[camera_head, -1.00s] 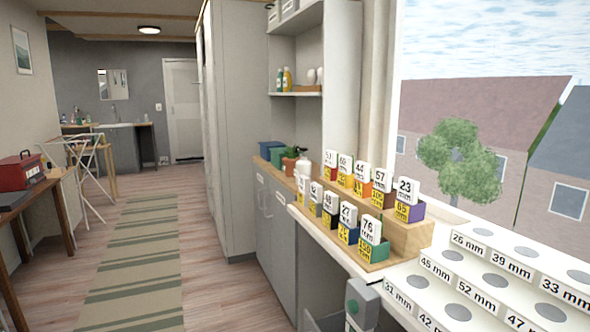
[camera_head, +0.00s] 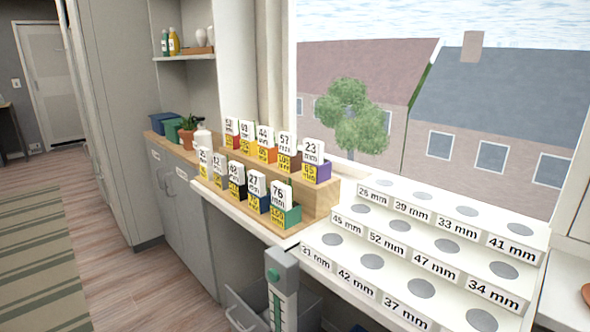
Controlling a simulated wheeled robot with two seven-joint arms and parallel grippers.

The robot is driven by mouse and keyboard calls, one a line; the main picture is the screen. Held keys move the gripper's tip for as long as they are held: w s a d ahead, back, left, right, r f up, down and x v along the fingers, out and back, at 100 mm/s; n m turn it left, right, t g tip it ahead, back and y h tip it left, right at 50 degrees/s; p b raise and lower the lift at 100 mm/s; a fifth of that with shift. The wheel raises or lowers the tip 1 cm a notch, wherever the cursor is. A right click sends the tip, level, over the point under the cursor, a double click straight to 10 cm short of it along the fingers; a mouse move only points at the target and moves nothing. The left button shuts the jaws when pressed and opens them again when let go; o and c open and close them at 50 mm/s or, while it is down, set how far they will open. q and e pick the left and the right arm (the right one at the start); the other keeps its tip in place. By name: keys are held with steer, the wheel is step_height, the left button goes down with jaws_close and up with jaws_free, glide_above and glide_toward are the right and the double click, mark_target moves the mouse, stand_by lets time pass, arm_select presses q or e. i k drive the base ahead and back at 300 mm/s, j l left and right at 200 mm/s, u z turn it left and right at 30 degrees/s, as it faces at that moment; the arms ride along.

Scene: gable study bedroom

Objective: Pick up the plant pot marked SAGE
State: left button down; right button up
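A small terracotta pot (camera_head: 186,137) with a green plant stands on the wooden counter at the back left, partly hidden by a white bottle (camera_head: 202,137). I can read no SAGE marking on it. On the windowsill a wooden two-step stand (camera_head: 318,203) holds several small coloured boxes with number cards in mm, among them a green box (camera_head: 287,216) with a 76 mm card. No plant pot marked SAGE can be made out. Neither of my grippers is in view.
A white stepped rack (camera_head: 398,262) with grey discs and mm labels fills the right of the sill. Grey cabinets (camera_head: 181,201) line the left. The floor with a striped rug (camera_head: 40,250) is clear.

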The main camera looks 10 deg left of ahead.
mark_target(186, 134)
steer(key=i+j, duration=0.2)
steer(key=j, duration=0.2)
steer(key=i+j, duration=0.2)
steer(key=j, duration=0.25)
steer(key=i+j, duration=0.2)
steer(key=j, duration=0.2)
steer(key=i+j, duration=0.15)
steer(key=j, duration=0.3)
steer(key=i+j, duration=0.2)
steer(key=j, duration=0.2)
steer(key=i+j, duration=0.2)
steer(key=j, duration=0.25)
steer(key=i+j, duration=0.2)
steer(key=j, duration=0.2)
steer(key=i+j, duration=0.2)
steer(key=j, duration=0.25)
